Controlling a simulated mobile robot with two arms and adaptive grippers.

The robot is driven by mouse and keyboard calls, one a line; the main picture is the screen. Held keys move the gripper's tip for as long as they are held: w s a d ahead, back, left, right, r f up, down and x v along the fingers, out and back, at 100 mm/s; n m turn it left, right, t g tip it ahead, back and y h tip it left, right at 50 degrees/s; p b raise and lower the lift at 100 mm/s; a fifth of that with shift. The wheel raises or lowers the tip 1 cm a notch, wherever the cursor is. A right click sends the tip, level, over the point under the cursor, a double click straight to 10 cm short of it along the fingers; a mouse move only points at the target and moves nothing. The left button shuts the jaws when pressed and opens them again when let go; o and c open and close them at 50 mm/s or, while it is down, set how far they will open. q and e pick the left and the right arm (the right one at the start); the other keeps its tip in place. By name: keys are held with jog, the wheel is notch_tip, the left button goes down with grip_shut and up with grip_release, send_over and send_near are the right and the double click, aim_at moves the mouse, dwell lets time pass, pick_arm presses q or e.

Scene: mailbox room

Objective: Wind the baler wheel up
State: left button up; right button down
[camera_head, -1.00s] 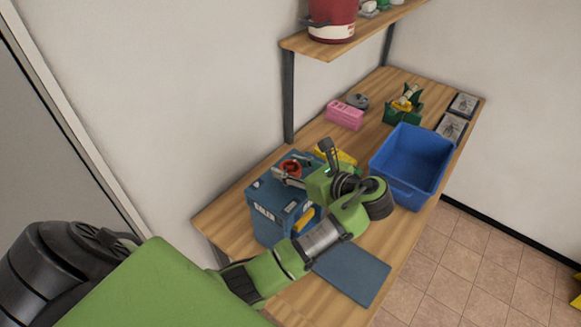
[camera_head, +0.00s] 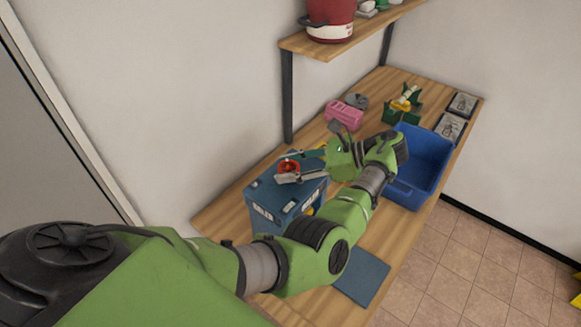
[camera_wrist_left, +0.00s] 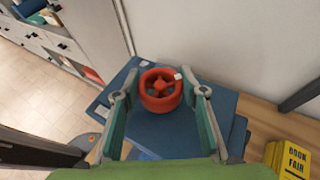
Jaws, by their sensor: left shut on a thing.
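The red baler wheel (camera_head: 288,166) sits on top of the blue baler box (camera_head: 272,197), which has white labels on its side. The left wrist view shows the round, spoked wheel (camera_wrist_left: 160,90) from above, with a small white mark on its rim. My left gripper (camera_head: 291,168) reaches in from the right. Its two fingers lie on opposite sides of the wheel, and it is shut on it. In the left wrist view, the fingers (camera_wrist_left: 160,94) flank the wheel over the blue top (camera_wrist_left: 165,132). My right gripper is not in view.
A blue bin (camera_head: 424,155) stands right of my left arm. A pink item (camera_head: 344,115) and a green-and-yellow item (camera_head: 403,108) are behind. A flat blue panel (camera_head: 364,278) lies in front. A yellow "BOOK FAIR" box (camera_wrist_left: 288,160) is beside the baler. A shelf (camera_head: 330,45) overhangs the bench.

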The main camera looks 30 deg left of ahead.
pick_arm(q)
jog(key=shift+o, duration=0.2)
jog(key=shift+a+r+n+g+h, duration=0.1)
jog(key=shift+a+n+g+h, duration=0.15)
jog(key=shift+n+g, duration=0.3)
jog(key=shift+d+n+g+h, duration=0.15)
jog(key=shift+n+g+h, duration=0.1)
jog(key=shift+c, duration=0.2)
jog(key=o, duration=1.1)
jog(key=shift+o, duration=0.2)
jog(key=shift+s, duration=0.1)
jog(key=shift+s+a+m+t, duration=0.1)
jog(key=shift+a+m+t, duration=0.25)
jog(key=shift+m+t, duration=0.05)
jog(key=shift+d+m+t+y, duration=0.1)
jog(key=shift+m+t+y, duration=0.2)
jog(key=shift+y, duration=0.2)
